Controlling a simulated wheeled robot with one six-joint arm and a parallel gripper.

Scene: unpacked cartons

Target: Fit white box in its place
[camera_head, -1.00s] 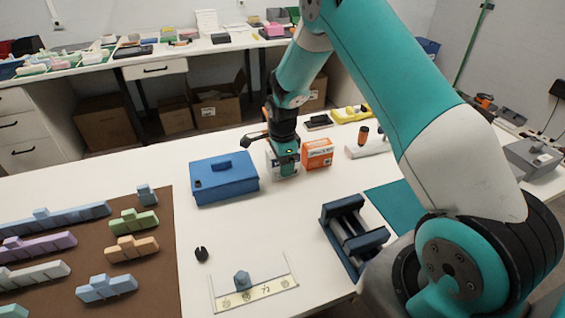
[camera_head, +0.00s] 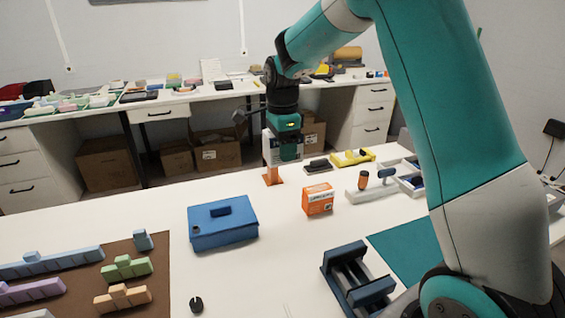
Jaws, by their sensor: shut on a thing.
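A white box (camera_head: 268,151) is held upright in my gripper (camera_head: 285,148), toward the far edge of the white table. The teal gripper body covers much of the box. The fingertips are hard to make out. A small orange piece (camera_head: 273,178) shows just below the box; I cannot tell whether the two touch. No empty place for the box can be clearly picked out in this view.
An orange carton (camera_head: 317,200) and a blue lidded box (camera_head: 222,224) stand nearer on the table. A black item (camera_head: 318,166), a yellow tool (camera_head: 353,157) and a dark-blue rack (camera_head: 356,275) are to the right. Shaped blocks lie on a brown mat (camera_head: 165,270) at left.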

